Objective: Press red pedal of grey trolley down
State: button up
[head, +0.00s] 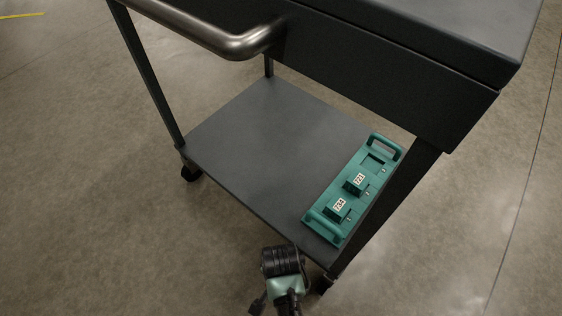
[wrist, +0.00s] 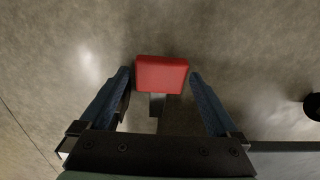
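The grey trolley (head: 250,150) stands on the concrete floor in the head view, with its lower shelf and a bar handle showing. The red pedal (wrist: 162,74) shows in the wrist view as a red block on a short grey stem. My gripper (wrist: 160,76) is open, with one blue-grey finger on each side of the pedal. Small gaps show between the fingertips and the pedal, and nothing is gripped. I cannot tell the height between the fingers and the pedal. In the head view my wrist (head: 283,262) is by the shelf's near corner, and the pedal is hidden.
A green tray (head: 313,222) with two labelled blocks lies on the lower shelf at its right side. The trolley's handle (head: 240,44) and dark upper body overhang the shelf. A caster (head: 190,172) stands at the left corner. The floor left of the trolley is clear.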

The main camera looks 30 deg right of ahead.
grip_shut()
dwell(0.4)
jog(key=shift+s+a+f+t+h+p, duration=0.15)
jog(key=shift+a+f+h+p, duration=0.1)
jog(key=shift+f+h, duration=0.2)
jog(key=shift+s+a+f+t+h+p, duration=0.1)
jog(key=shift+f+t+h+p, duration=0.1)
jog(key=shift+f+h, duration=0.2)
jog(key=shift+a+f+t+h+b, duration=0.1)
jog(key=shift+f+t+h+b, duration=0.4)
jog(key=shift+f+h, duration=1.05)
jog(key=shift+a+f, duration=0.1)
jog(key=shift+f, duration=0.2)
